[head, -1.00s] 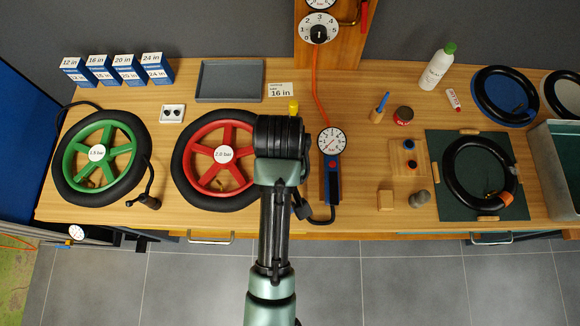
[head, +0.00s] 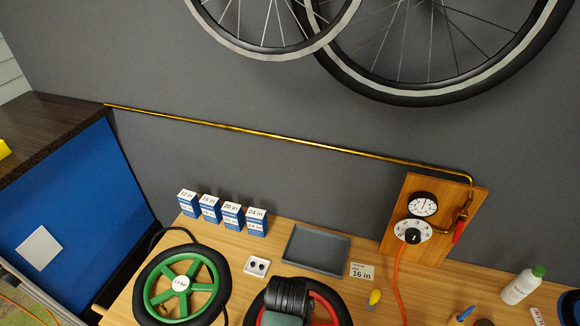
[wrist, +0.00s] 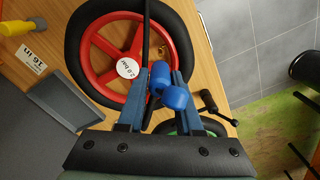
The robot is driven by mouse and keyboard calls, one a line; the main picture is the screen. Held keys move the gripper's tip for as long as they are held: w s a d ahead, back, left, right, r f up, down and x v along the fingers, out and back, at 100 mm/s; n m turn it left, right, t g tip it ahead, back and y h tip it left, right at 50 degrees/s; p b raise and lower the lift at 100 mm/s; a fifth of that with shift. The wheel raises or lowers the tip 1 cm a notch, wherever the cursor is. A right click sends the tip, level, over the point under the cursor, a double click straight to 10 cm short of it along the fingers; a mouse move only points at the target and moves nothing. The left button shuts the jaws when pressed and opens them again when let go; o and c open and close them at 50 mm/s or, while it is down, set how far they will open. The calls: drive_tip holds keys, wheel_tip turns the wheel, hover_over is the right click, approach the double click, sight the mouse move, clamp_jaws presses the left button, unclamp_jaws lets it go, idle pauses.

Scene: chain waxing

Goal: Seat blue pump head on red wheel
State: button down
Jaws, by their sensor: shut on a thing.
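The blue pump head (wrist: 174,95) is between the fingers of my gripper (wrist: 161,80) in the wrist view, which is shut on it. A black hose shows just above it. The red wheel (wrist: 104,43), with a black tyre and a white "2.0 bar" hub label, lies beyond the fingers. The pump head overlaps the wheel's lower right part in this view; I see no clear contact with the wheel. In the head view my wrist covers much of the red wheel (head: 326,310), and the fingertips and pump head are hidden.
The green wheel (head: 180,284) lies left of the red one. A grey tray (head: 317,249), a small white block with two dark spots (head: 257,265), a "16 in" card (head: 361,271) and a yellow-topped item (head: 374,297) stand near. Blue boxes (head: 230,216) line the back.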

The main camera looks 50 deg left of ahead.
drive_tip(key=shift+f+b, duration=1.9)
drive_tip(key=shift+f, duration=0.9)
drive_tip(key=shift+p, duration=0.45)
drive_tip(key=shift+f+b, duration=0.65)
drive_tip(key=shift+f, duration=0.4)
drive_tip(key=c, duration=0.5)
unclamp_jaws()
drive_tip(key=shift+r, duration=0.1)
